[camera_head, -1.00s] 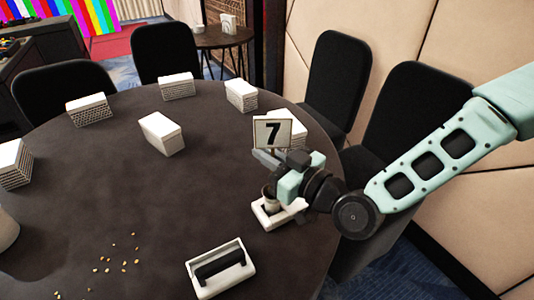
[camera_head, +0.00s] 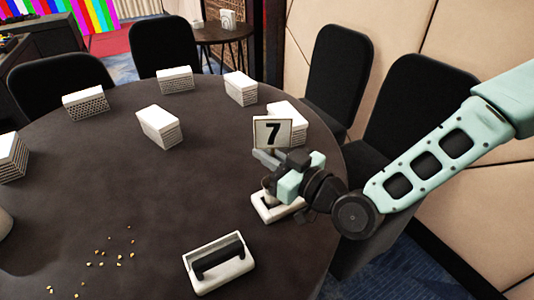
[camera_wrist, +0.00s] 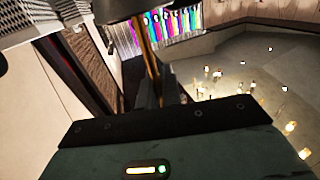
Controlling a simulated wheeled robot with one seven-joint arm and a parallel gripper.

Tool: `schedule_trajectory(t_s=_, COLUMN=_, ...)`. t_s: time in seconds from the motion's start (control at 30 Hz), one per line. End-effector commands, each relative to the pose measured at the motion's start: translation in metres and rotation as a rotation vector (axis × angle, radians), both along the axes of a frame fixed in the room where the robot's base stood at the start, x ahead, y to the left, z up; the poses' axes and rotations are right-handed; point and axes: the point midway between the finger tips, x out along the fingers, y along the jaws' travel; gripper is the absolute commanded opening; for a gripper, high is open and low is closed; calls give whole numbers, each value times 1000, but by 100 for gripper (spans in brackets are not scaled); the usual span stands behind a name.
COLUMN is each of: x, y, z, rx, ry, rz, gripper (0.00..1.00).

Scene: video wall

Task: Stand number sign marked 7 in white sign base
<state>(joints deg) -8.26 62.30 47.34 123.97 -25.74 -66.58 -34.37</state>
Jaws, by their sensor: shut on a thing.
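The number sign (camera_head: 272,132) is a small pale plate with a black 7, upright above the right side of the dark round table. My gripper (camera_head: 270,160) is shut on the lower part of the sign; the sign's thin edge (camera_wrist: 151,55) shows between the fingers in the wrist view. Below my gripper a white tray-like piece (camera_head: 262,216) sits on the table, with a pale upright part in it mostly hidden by my gripper. I cannot tell for sure whether this is the white sign base. The sign's lower end is hidden.
A white tray with a black bar (camera_head: 247,268) lies at the front of the table (camera_head: 100,180). Several white stacks, one right behind the sign (camera_head: 295,112), stand around the back. Small crumbs (camera_head: 115,258) lie front left. Black chairs (camera_head: 410,110) ring the table.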

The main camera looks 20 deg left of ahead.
Motion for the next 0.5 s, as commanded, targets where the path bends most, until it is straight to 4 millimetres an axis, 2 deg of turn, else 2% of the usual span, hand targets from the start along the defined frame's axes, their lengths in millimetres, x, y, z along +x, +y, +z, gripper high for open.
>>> schedule_trajectory(t_s=0.27, x=0, y=0, z=-9, rx=1, ry=0, rz=0, gripper=0)
schedule_trajectory(t_s=0.3, x=0, y=0, z=-8, rx=1, ry=0, rz=0, gripper=12)
schedule_trajectory(t_s=0.37, x=0, y=0, z=-8, rx=1, ry=0, rz=0, gripper=29)
schedule_trajectory(t_s=0.4, x=0, y=0, z=-8, rx=1, ry=0, rz=0, gripper=32)
schedule_trajectory(t_s=0.5, x=0, y=0, z=-8, rx=0, ry=0, rz=0, gripper=32)
